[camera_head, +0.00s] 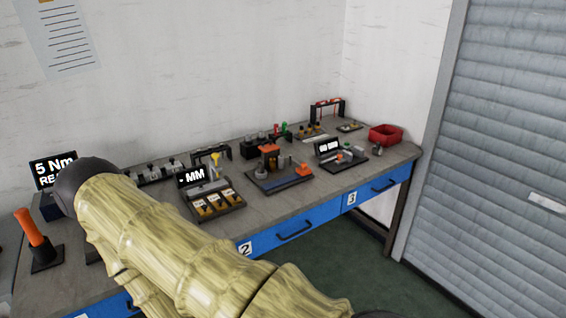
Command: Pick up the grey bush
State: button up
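I cannot pick out the grey bush for certain. A small grey round part (377,149) lies on the bench just in front of the red bin. A grey cylinder (287,162) also stands on the black fixture (262,186) with the orange-topped post. Both are too small to tell more. My arm, in a yellowish ribbed cover, crosses the lower left of the view and hides part of the bench. My gripper is not in view.
The grey bench (380,172) has blue drawers numbered 2 and 3. A red bin (385,134) stands at its right end. Green floor is open before the grey shutter (495,150).

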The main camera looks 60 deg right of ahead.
aim_at(261, 167)
jog(key=z, duration=0.75)
jog(key=i, duration=0.65)
jog(key=z, duration=0.75)
